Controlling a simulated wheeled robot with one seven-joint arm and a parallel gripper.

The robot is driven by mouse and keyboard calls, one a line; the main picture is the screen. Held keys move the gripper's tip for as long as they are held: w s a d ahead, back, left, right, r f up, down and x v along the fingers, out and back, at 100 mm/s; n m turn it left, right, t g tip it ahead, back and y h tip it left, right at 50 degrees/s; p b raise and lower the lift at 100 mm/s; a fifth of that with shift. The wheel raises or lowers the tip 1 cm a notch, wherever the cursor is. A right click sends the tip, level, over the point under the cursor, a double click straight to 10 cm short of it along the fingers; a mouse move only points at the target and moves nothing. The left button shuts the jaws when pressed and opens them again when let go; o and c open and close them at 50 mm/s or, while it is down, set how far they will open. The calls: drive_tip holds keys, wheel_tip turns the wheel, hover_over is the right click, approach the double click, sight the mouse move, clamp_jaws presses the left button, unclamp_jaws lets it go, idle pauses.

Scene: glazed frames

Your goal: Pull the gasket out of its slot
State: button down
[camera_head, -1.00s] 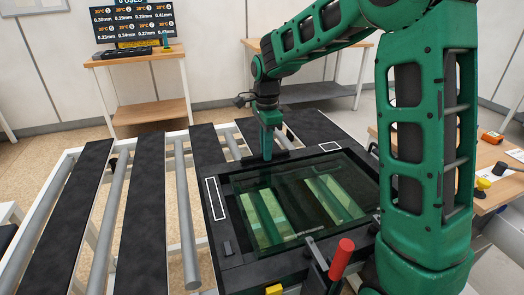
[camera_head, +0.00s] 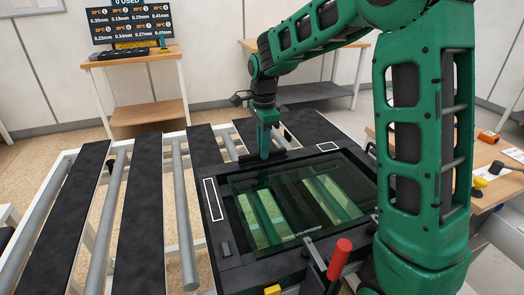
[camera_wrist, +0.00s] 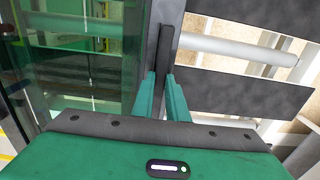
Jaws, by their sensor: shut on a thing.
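The gasket appears as a narrow black strip (camera_wrist: 166,45) in the wrist view, running away from me between my fingers. My gripper (camera_wrist: 162,82) has its two green fingers on either side of the strip, shut on it. In the head view my gripper (camera_head: 264,156) points down at the far edge of the black frame (camera_head: 217,235), which holds a greenish glass pane (camera_head: 300,205). The gasket's near end is hidden between the fingers. I cannot tell how deep it sits in its slot.
A roller conveyor with dark slats (camera_head: 140,220) lies to the left. A red-handled clamp (camera_head: 340,258) stands at the frame's near edge. A wooden table with tools (camera_head: 500,185) is at the right. A monitor (camera_head: 130,25) stands on a desk behind.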

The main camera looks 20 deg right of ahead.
drive_tip(key=shift+r, duration=1.4)
